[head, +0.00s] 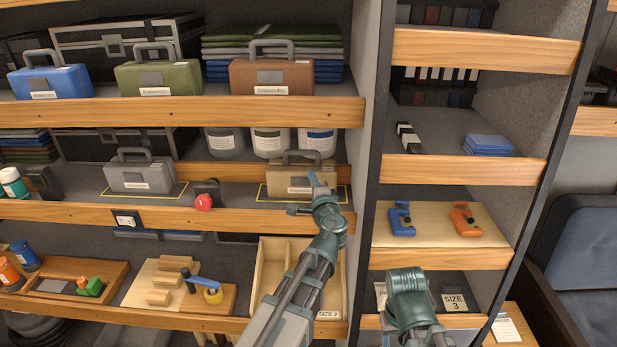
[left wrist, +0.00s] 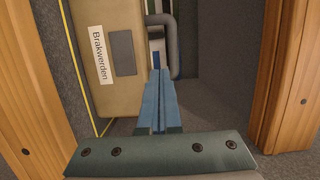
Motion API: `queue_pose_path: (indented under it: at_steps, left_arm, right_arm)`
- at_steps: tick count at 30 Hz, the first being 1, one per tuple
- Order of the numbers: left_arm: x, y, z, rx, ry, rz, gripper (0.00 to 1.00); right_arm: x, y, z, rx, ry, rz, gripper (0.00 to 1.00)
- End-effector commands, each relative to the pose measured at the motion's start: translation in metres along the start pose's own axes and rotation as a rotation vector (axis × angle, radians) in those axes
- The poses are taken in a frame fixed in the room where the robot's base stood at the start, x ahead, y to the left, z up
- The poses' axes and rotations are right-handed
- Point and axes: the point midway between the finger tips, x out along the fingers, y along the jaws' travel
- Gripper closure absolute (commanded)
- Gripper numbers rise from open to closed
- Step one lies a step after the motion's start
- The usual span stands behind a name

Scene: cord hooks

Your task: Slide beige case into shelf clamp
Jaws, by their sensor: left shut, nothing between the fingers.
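The beige case (head: 290,181) stands upright on the middle shelf, inside a yellow outline, with its handle up. In the left wrist view the case (left wrist: 110,85) fills the upper left, with its label and grey handle (left wrist: 173,30). My left gripper (head: 316,182) is shut and empty, in front of the case's right part. Its blue fingers (left wrist: 158,72) point at the handle's opening; I cannot tell whether they touch. A dark clamp with a red knob (head: 204,201) sits on the same shelf, left of the case. My right arm is low at the right, its fingers hidden.
A grey case (head: 140,177) stands in another yellow outline left of the clamp. Wooden shelf edges (head: 250,219) run in front of and above the beige case. A dark upright (head: 371,150) bounds the bay at right. Blue and orange clamps (head: 465,220) sit on the right-hand shelf.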

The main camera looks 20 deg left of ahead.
Motion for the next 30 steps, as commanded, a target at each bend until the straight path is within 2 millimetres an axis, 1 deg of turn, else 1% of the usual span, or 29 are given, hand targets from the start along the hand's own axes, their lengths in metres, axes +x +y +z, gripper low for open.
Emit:
queue_pose_path:
  at_steps: [1,3,9,11,12,13,18,24,30]
  left_arm:
    - [0.015,0.000,-0.002,0.000,-0.003,0.000,1.00]
    - [0.031,0.000,-0.002,0.000,-0.003,0.000,1.00]
    - [0.070,0.000,-0.001,0.000,-0.003,0.000,1.00]
    - [0.079,0.000,0.000,0.000,-0.002,0.000,1.00]
    - [0.075,0.000,0.011,0.000,-0.003,0.000,1.00]
    - [0.076,0.000,0.016,0.000,-0.004,0.000,1.00]
    - [0.080,0.000,0.032,0.000,-0.002,0.000,1.00]
    - [0.082,0.000,0.039,0.000,0.000,0.000,1.00]
    - [0.082,0.000,0.039,0.000,0.000,0.000,1.00]
  right_arm:
    - [0.000,0.000,0.000,0.000,0.000,0.000,0.50]
    - [0.000,0.000,0.000,0.000,0.000,0.000,0.50]
    - [0.000,0.000,0.000,0.000,0.000,0.000,0.50]
    - [0.000,0.000,0.000,0.000,0.000,0.000,0.50]
    - [0.000,0.000,0.000,0.000,0.000,0.000,0.50]
    - [0.000,0.000,0.000,0.000,0.000,0.000,0.50]
    - [0.000,0.000,0.000,0.000,0.000,0.000,0.50]
    - [0.000,0.000,0.000,0.000,0.000,0.000,0.50]
    - [0.000,0.000,0.000,0.000,0.000,0.000,0.50]
